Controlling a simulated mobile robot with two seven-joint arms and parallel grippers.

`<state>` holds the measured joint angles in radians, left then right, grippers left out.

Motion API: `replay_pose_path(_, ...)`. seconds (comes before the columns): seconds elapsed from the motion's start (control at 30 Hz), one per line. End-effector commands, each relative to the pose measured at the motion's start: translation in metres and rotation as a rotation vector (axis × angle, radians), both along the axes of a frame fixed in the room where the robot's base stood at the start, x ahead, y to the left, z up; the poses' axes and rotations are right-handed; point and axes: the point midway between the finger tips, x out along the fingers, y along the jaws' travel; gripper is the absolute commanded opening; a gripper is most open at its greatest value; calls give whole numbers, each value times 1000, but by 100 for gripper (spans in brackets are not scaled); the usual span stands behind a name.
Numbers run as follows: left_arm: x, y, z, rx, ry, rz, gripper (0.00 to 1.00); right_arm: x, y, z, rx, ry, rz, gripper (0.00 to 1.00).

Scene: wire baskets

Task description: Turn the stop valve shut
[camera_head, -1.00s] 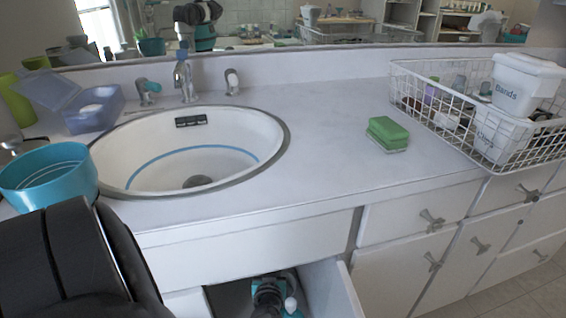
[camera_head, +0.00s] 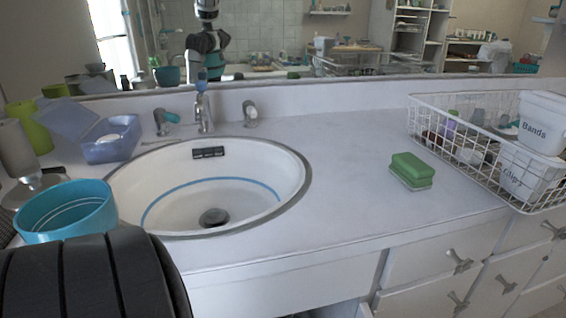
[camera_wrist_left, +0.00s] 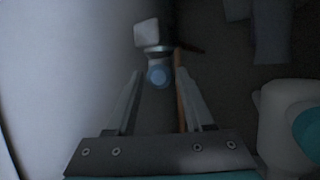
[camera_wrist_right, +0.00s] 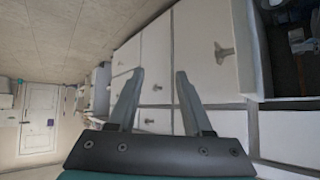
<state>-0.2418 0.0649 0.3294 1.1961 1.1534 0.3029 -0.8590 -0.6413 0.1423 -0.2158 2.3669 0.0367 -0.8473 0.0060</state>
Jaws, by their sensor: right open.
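In the left wrist view, a fitting that looks like the stop valve (camera_wrist_left: 150,36) has a pale blocky part and a bluish round end (camera_wrist_left: 158,76). It sits in a dark space beside a pale wall. My left gripper (camera_wrist_left: 158,75) is open, its fingertips on either side of the round end; I cannot tell whether they touch it. A thin orange-brown strip shows along the right finger. My right gripper (camera_wrist_right: 160,75) is open and empty, with white cabinet fronts beyond it. The head view shows neither the valve nor the grippers.
The head view shows the sink (camera_head: 225,190), a teal bowl (camera_head: 65,212), a green sponge (camera_head: 411,170) and a wire basket (camera_head: 470,150) on the counter. In the left wrist view, a white and teal object (camera_wrist_left: 290,115) is close at right. Drawer handles (camera_wrist_right: 222,53) project near my right gripper.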

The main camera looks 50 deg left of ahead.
Motion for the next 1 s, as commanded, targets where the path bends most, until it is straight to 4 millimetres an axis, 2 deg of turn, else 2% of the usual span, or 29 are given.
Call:
replay_pose_path(0.43, -2, -1, 2, 1, -1, 1, 61, -2, -1, -1, -6, 16, 0, 50)
replay_pose_path(0.67, -11, -9, 7, 1, -1, 1, 61, -9, -17, 2, -60, 114, -18, 50)
replay_pose_path(1.0, -28, -22, 16, 1, 1, 1, 61, -33, -43, 7, -141, 304, -56, 50)
